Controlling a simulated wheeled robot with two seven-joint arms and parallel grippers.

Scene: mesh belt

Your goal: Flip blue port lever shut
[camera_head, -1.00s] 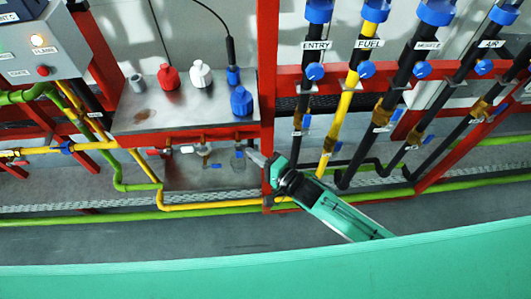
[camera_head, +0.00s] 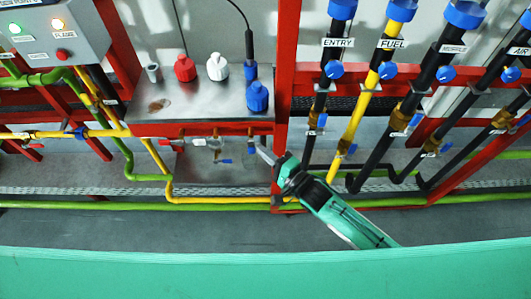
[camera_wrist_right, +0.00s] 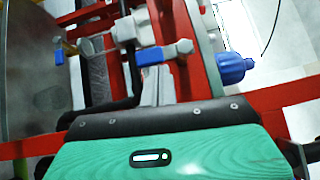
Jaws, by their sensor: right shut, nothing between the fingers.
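The blue port lever (camera_head: 252,148) is a small blue handle under the right front of the steel bench, below the blue-capped bottle. My right gripper (camera_head: 264,155) is shut and empty, its tip close to the lever's right side. In the right wrist view the gripper (camera_wrist_right: 143,28) points up the picture, and a blue lever (camera_wrist_right: 153,55) on a pale valve body crosses close to the fingers. I cannot tell whether they touch. The lever's exact angle is hard to read. My left gripper is out of view.
The steel bench (camera_head: 205,112) holds red, white and blue bottles. A red-handled valve (camera_head: 173,142) and a middle valve (camera_head: 213,142) hang left of the blue lever. A red post (camera_head: 285,75) stands right of it. A yellow pipe (camera_head: 215,199) runs below.

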